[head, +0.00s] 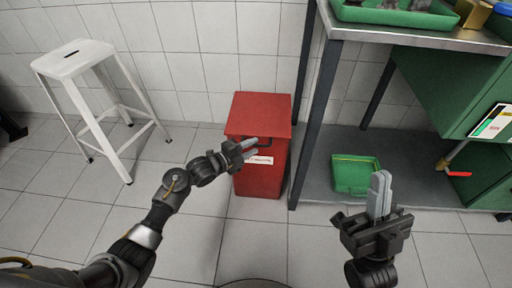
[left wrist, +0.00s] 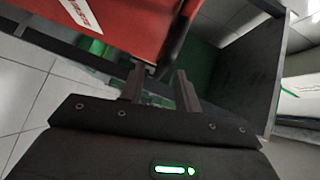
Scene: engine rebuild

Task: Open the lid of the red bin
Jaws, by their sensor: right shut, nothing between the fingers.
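The red bin (head: 262,175) stands on the floor against the wall, with its lid (head: 261,112) down. A dark handle (head: 266,142) sits at the lid's front edge, and a white label is on the bin's front. My left gripper (head: 251,149) is at the bin's upper front, beside the handle. In the left wrist view its fingers (left wrist: 160,88) are apart, with the red bin (left wrist: 125,22) just beyond them. A dark bar, seemingly the handle, shows beyond the fingertips; contact cannot be told. My right gripper (head: 380,193) is shut and empty, pointing up, away from the bin.
A workbench (head: 420,36) with a green tray on top stands at the right, its dark leg close beside the bin. A green box (head: 355,174) is on its lower shelf. A white stool (head: 78,62) stands at the left. Floor before the bin is clear.

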